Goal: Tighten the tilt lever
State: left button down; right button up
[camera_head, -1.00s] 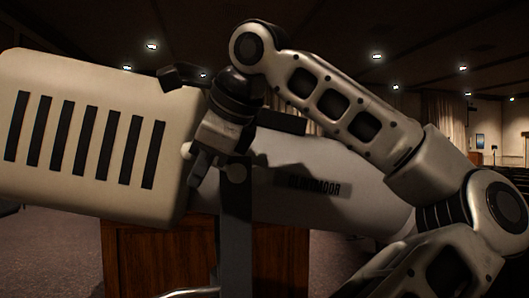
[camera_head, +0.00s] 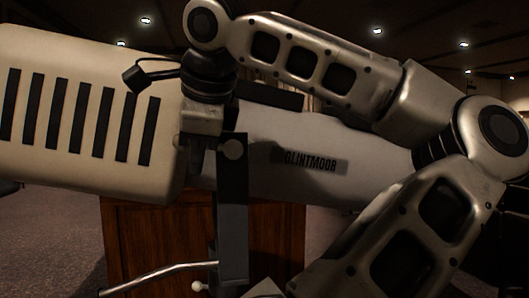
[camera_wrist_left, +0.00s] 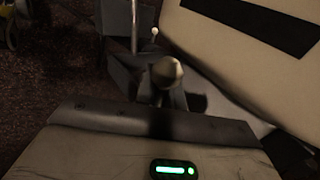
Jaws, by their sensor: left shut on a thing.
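A big lamp with a cream slotted housing (camera_head: 75,110) and a grey barrel lettered GLINTMOOR (camera_head: 312,161) hangs in a dark upright yoke (camera_head: 233,200). A round pivot bolt (camera_head: 233,149) sits at the yoke's top. My left gripper (camera_head: 193,158) points down beside the yoke top, against the back of the housing. It is shut on the tilt lever, whose rounded pale end (camera_wrist_left: 165,72) shows ahead of the gripper in the left wrist view. The lever's shaft is mostly hidden by the gripper. My right gripper is not in view.
A bent metal rod (camera_head: 150,279) and a small white ball knob (camera_head: 200,287) are low by the yoke. A wooden stand (camera_head: 160,240) is behind. My arm crosses above and right of the barrel. Carpet (camera_head: 60,240) is open at left.

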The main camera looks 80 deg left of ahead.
pick_arm(q)
jog(key=c, duration=1.5)
grip_release()
jog(key=p+v, duration=0.2)
jog(key=v, duration=1.4)
jog(key=shift+f, duration=0.1)
